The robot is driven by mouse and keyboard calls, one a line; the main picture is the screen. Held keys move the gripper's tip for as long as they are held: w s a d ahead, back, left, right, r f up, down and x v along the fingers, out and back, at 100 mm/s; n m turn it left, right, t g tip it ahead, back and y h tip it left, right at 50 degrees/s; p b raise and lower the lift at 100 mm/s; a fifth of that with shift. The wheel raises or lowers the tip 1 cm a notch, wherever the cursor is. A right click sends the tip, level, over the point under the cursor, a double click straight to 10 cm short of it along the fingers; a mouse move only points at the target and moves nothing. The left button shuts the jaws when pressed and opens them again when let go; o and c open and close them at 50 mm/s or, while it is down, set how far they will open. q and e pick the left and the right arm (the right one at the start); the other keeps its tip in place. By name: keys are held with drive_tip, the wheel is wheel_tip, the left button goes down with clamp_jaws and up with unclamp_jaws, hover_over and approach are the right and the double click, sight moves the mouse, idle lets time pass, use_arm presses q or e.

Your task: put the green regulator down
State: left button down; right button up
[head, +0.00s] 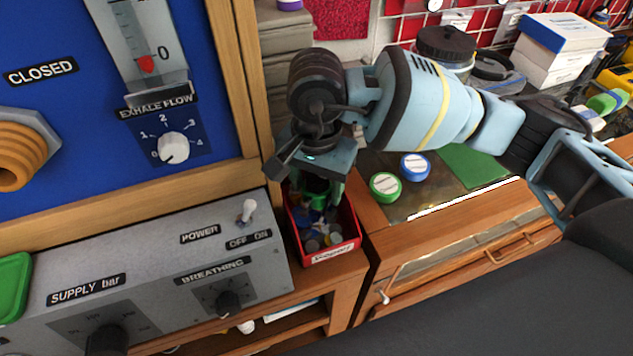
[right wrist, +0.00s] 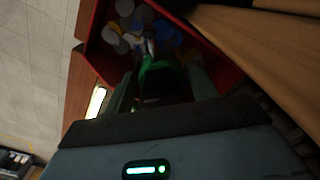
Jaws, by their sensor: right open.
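The green regulator (head: 316,185) is partly visible under my right gripper, at the top of a red bin (head: 347,249) holding small parts. My right gripper (head: 318,196) points down into the bin and is open. In the right wrist view, the green regulator (right wrist: 157,76) lies between the spread fingers (right wrist: 160,88), over several white, blue and yellow pieces. Its lower part is dark, and I cannot tell whether a finger touches it. The bin's wall (right wrist: 218,66) is close beside the right finger. My left gripper is not in view.
A grey control box (head: 150,275) stands left of the bin, with a wooden-framed blue panel (head: 60,115) behind. Right of the bin, a green cap (head: 385,187) and a blue cap (head: 415,167) rest on the bench. White boxes (head: 560,45) stand farther back.

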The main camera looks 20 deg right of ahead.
wheel_tip(320, 180, up, 12)
idle(0.4)
idle(0.5)
